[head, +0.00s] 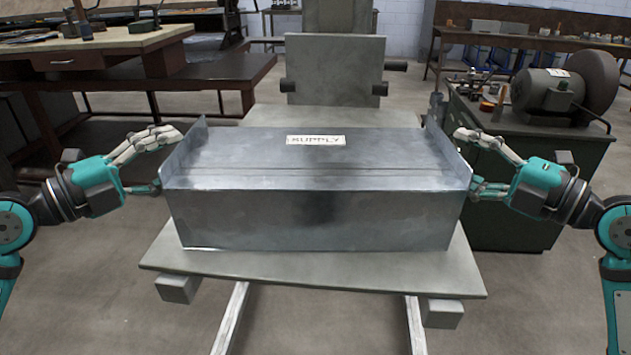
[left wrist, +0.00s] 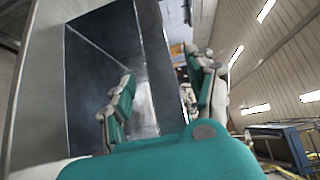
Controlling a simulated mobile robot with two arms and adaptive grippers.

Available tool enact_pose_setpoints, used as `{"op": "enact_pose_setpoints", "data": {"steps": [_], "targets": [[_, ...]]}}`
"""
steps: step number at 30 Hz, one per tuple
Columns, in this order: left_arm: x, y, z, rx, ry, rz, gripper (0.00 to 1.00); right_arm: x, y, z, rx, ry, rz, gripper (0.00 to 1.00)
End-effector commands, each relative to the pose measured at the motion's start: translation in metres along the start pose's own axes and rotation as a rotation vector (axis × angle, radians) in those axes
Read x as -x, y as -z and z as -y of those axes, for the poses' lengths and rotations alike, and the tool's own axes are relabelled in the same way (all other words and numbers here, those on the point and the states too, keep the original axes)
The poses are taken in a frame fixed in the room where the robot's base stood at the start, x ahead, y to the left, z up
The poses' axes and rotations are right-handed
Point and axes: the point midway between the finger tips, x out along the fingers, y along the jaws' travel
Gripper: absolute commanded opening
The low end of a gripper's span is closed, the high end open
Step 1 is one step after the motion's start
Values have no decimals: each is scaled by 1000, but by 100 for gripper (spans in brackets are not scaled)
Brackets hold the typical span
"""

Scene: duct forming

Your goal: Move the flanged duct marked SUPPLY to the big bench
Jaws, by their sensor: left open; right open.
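The flanged duct (head: 318,215) is a long grey sheet-metal box with a raised flange at each end and a white SUPPLY label (head: 316,140) on top. It rests on a grey cart-like stand (head: 390,272). My left gripper (head: 160,160) is open at the duct's left end, close to the left flange. My right gripper (head: 478,165) is open at the right end, close to the right flange. In the left wrist view the left gripper's fingers (left wrist: 165,105) lie on both sides of the flange edge (left wrist: 160,70), part of them inside the open duct. Contact cannot be told.
A big wooden-topped bench (head: 110,45) stands at the back left with tools on it. A dark green cabinet (head: 500,220) with a grinder (head: 560,90) stands at the right. Another bench (head: 530,42) is at the back right. Bare concrete floor lies at the left.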

Motion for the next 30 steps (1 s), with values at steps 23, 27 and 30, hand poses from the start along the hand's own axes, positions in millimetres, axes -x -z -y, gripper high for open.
{"op": "enact_pose_setpoints", "data": {"steps": [23,27,30], "targets": [[-56,0,0,1,0,0,55,-56,0,0,-1,0,1,55],[-56,0,0,1,0,0,37,-55,0,0,-1,0,0,37],[-55,0,0,1,0,0,24,-55,0,0,-1,0,0,24]]}}
